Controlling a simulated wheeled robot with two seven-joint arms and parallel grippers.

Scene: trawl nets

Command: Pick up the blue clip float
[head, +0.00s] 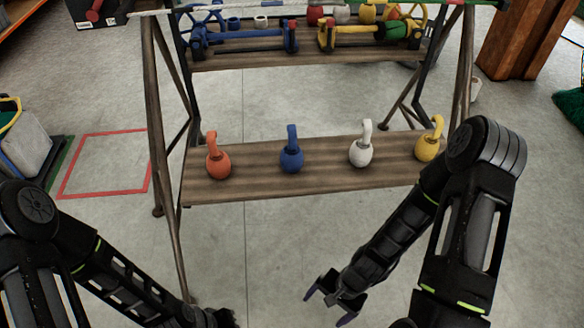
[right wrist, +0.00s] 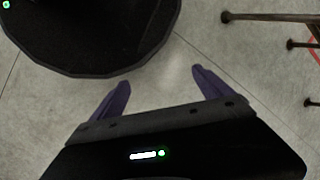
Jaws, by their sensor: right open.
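The blue clip float (head: 291,158) stands upright on the lower wooden shelf, with its curved clip on top. It is second from the left in a row, between an orange float and a white float. My right gripper (head: 327,300) is open and empty, low in front of the shelf and well short of the float. In the right wrist view its two purple fingers (right wrist: 162,92) are spread apart over bare floor. My left gripper (head: 215,318) is at the bottom edge of the head view; its fingers cannot be made out.
The orange float (head: 218,160), white float (head: 361,150) and yellow float (head: 429,142) share the lower shelf (head: 325,180). Wooden rack legs (head: 160,130) stand at both sides. An upper shelf (head: 240,57) holds blue and yellow gear. The floor in front of the rack is clear.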

